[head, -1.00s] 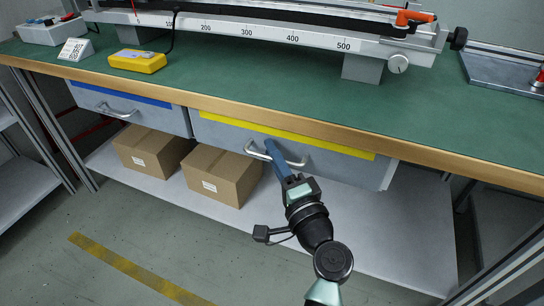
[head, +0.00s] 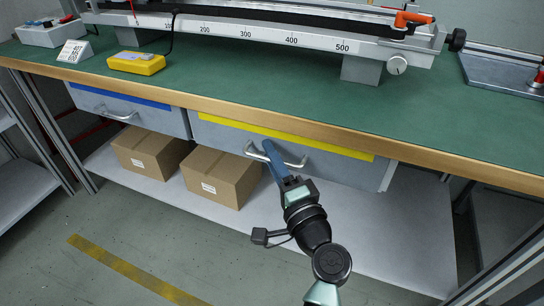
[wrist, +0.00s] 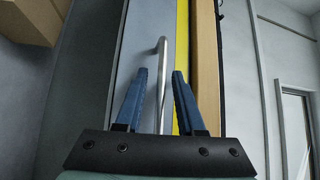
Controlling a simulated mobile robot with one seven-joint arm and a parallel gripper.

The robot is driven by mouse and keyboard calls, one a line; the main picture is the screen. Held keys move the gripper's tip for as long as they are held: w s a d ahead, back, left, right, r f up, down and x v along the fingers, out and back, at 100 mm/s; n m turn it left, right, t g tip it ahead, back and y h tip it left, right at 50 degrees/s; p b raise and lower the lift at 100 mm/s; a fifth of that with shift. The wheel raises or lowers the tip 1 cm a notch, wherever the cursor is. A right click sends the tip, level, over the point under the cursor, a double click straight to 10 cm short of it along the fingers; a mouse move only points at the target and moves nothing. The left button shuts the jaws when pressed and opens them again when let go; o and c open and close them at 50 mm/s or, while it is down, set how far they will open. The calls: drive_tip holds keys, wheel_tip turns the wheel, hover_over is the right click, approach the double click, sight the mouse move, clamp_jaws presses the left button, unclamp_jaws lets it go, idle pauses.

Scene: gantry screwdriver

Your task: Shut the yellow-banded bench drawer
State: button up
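The yellow-banded drawer (head: 330,162) is grey, with a yellow strip along its top edge and a curved metal handle (head: 292,164). Its front sits close under the bench's wooden edge; a small gap there is hard to judge. My gripper (head: 266,144) is at the left part of the handle. In the wrist view, the two blue fingers of my gripper (wrist: 159,74) stand apart, one on each side of the handle bar (wrist: 162,75). Gaps show between the bar and the fingers, so the gripper is open around it. The yellow strip (wrist: 183,50) shows behind the right finger.
A blue-banded drawer (head: 150,112) is to the left. Two cardboard boxes (head: 150,152) (head: 218,177) stand on the lower shelf (head: 370,225). The bench top (head: 225,82) carries a long scaled rail (head: 270,33) and a yellow meter (head: 136,64). The floor in front is clear.

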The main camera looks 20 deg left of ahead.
drive_tip(key=shift+d, duration=0.1)
drive_tip(key=p+v, duration=0.3)
drive_tip(key=v, duration=1)
drive_tip(key=shift+r, duration=0.1)
drive_tip(key=w+d+r+n+t+h+p, duration=0.1)
drive_tip(key=w+r+n+t+h+p, duration=0.2)
drive_tip(key=r, duration=1.2)
drive_tip(key=w+d+r+n+t+h+p, duration=0.1)
drive_tip(key=w+r+n+t+h, duration=0.3)
drive_tip(key=r, duration=1.1)
drive_tip(key=s+d+r+t+h+p, duration=0.2)
drive_tip(key=s+r, duration=0.3)
drive_tip(key=r, duration=0.4)
drive_tip(key=s+d+r+t+h+p, duration=0.1)
drive_tip(key=s+r+t+h+p, duration=0.1)
drive_tip(key=s+r, duration=0.45)
drive_tip(key=s+d+r+t+h+p, duration=0.1)
drive_tip(key=s+d+r+t+h, duration=0.15)
drive_tip(key=r, duration=0.85)
wheel_tip(320, 180, up, 34)
drive_tip(key=p, duration=3.4)
drive_tip(key=shift+s+a+n+p, duration=0.2)
drive_tip(key=shift+a+n+p, duration=0.2)
